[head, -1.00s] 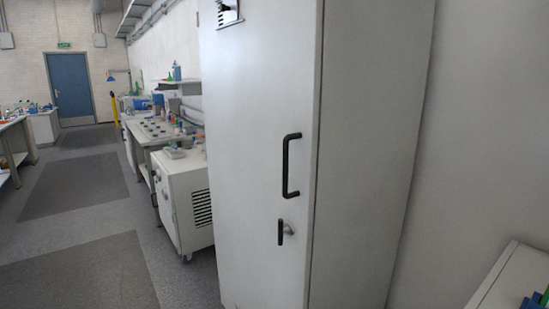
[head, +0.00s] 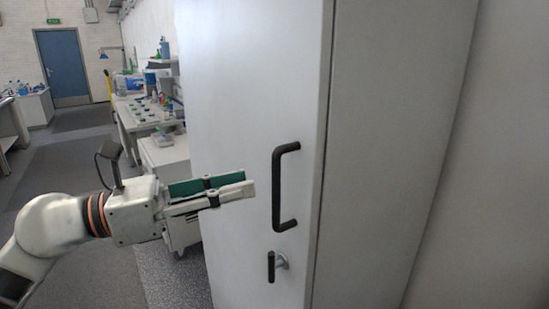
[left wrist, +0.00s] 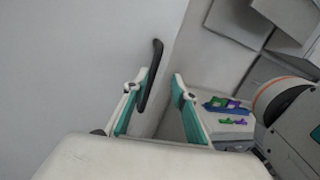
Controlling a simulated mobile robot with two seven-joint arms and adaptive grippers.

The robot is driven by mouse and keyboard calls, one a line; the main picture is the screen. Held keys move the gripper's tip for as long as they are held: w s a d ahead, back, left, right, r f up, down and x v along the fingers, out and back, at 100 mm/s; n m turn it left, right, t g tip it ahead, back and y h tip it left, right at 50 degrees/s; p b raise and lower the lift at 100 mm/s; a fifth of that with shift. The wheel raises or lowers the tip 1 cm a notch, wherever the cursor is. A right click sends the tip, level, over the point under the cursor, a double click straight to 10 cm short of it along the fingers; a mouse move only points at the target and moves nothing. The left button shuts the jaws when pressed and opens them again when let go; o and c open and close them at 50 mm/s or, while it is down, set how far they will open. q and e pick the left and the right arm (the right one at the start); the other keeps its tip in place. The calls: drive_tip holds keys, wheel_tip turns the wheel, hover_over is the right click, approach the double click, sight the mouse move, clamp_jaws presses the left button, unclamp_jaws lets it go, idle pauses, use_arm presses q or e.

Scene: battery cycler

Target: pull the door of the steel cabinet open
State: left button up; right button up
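The steel cabinet (head: 390,150) stands tall and pale grey, and its door (head: 235,100) is shut. A black bar handle (head: 278,190) runs upright near the door's right edge, with a small lever latch (head: 274,266) below it. My left gripper (head: 247,184) is just left of the handle in the head view, its fingers pointing at it with a visible gap. In the left wrist view the left gripper (left wrist: 159,80) is open, and the handle (left wrist: 149,76) shows between its fingertips, beyond them. The fingers hold nothing. My right gripper is in neither view.
A lab bench (head: 140,115) with small items stands left of the cabinet, behind my left arm. Free floor (head: 70,160) runs along the aisle to a blue door (head: 64,68). The left wrist view shows a pale surface (left wrist: 228,125) with blue, green and purple pieces.

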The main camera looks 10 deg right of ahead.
sight(276, 171)
use_arm(q)
drive_tip(key=shift+m+y, duration=0.4)
drive_tip(key=shift+m, duration=0.1)
drive_tip(key=d, duration=0.2)
drive_tip(key=w+d+p, duration=0.1)
drive_tip(key=d, duration=0.2)
drive_tip(key=w+d+p, duration=0.1)
drive_tip(key=d, duration=0.1)
drive_tip(key=shift+w+d+r, duration=0.15)
drive_tip(key=shift+d+r, duration=0.15)
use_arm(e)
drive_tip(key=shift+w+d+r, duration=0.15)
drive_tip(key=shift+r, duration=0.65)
use_arm(q)
clamp_jaws()
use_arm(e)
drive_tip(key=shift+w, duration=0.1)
